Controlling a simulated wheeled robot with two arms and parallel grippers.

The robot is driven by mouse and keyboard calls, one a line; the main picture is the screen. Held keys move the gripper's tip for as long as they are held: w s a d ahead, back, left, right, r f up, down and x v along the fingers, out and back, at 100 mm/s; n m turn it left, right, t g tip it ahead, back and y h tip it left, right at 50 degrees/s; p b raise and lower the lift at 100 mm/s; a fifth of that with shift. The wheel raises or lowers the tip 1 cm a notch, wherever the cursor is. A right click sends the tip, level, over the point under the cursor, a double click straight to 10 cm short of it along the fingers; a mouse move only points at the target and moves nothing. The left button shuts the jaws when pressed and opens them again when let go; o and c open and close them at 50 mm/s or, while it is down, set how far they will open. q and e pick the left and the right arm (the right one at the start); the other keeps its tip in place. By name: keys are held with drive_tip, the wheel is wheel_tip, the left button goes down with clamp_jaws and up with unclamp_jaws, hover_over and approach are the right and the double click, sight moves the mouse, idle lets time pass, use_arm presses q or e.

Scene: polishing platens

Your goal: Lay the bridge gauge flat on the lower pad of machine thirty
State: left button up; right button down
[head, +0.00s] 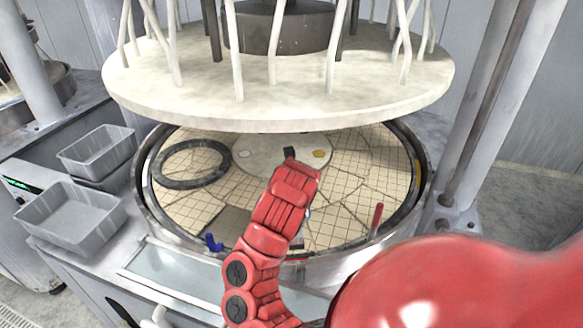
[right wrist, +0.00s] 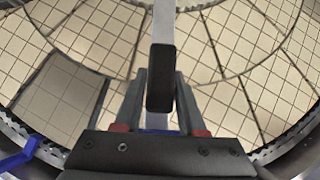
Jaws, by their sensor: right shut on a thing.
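In the right wrist view my right gripper (right wrist: 160,105) is shut on a grey metal bar with a dark end block (right wrist: 160,78), apparently the bridge gauge. The bar runs up out of the top of that view, over the gridded lower pad (right wrist: 225,55). I cannot tell whether it touches the pad. In the head view the lower pad (head: 345,205) lies inside the round basin, under the raised pale upper platen (head: 280,100). My red right arm reaches over its near side and hides the gripper and most of what it holds. My left gripper is not in view.
A dark ring (head: 190,163) lies on the pad's left side. A blue hook (head: 213,243) and a red peg (head: 377,218) are at the near rim. Grey trays (head: 72,217) stand left; a post (head: 480,110) rises right.

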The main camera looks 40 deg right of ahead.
drive_tip(key=shift+f+b, duration=0.15)
drive_tip(key=shift+b, duration=0.3)
idle(0.5)
idle(0.3)
drive_tip(key=shift+c, duration=2.1)
unclamp_jaws()
